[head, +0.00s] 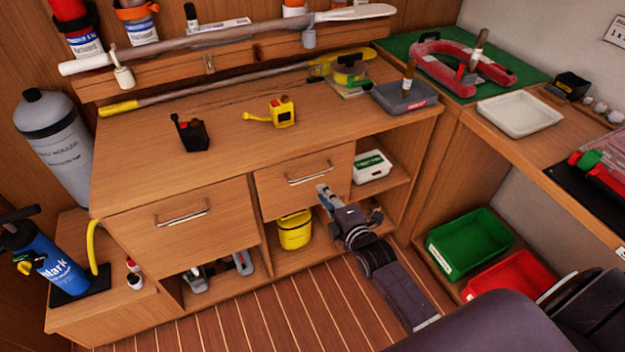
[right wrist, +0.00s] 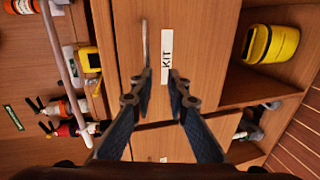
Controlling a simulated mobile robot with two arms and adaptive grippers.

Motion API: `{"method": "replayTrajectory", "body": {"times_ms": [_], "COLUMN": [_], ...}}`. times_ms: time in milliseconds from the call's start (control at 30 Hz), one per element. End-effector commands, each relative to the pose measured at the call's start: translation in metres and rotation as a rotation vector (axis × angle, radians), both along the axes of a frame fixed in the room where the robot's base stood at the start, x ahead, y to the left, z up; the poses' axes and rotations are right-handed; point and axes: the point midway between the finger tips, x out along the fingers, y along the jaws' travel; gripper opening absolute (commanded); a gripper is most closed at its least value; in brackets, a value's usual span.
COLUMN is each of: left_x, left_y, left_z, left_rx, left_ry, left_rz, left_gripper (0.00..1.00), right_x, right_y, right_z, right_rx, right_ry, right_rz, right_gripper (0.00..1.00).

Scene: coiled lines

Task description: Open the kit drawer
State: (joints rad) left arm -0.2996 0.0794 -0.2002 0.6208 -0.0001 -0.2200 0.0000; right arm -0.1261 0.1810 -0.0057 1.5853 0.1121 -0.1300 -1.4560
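The kit drawer (head: 280,190) is the right one of two wooden drawers under the bench top, and it looks closed. Its silver bar handle (head: 310,174) runs across the upper front. In the right wrist view the drawer front (right wrist: 198,30) carries a white KIT label (right wrist: 167,55), with the handle (right wrist: 145,40) left of the label. My right gripper (head: 322,190) is in front of the drawer, just below the handle's right end. In the wrist view its fingers (right wrist: 161,75) are apart with nothing between them. Contact with the handle cannot be told. My left gripper is not in view.
A second drawer (head: 183,232) with its own handle is at the left. A yellow tub (head: 295,230) stands in the open shelf below. A white box (head: 371,167) sits on the shelf to the right. Green (head: 470,243) and red (head: 510,278) bins stand further right.

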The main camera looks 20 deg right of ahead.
Motion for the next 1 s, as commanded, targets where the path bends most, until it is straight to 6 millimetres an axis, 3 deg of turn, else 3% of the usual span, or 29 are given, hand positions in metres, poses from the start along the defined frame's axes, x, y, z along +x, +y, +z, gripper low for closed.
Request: {"method": "replayTrajectory", "body": {"times_ms": [133, 600, 1000], "left_x": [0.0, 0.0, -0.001], "left_y": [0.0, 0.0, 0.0], "left_z": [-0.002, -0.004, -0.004], "left_rx": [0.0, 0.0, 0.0], "left_ry": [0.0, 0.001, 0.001], "left_rz": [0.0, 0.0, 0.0], "left_gripper": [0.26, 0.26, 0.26], "right_x": [0.01, 0.069, 0.082], "right_y": [-0.001, -0.001, -0.001], "right_z": [0.019, 0.006, 0.002], "right_rx": [-0.048, -0.046, -0.046], "right_ry": [-0.04, -0.039, -0.037], "right_rz": [0.011, 0.011, 0.012], "right_gripper": [0.15, 0.15, 0.15]}}
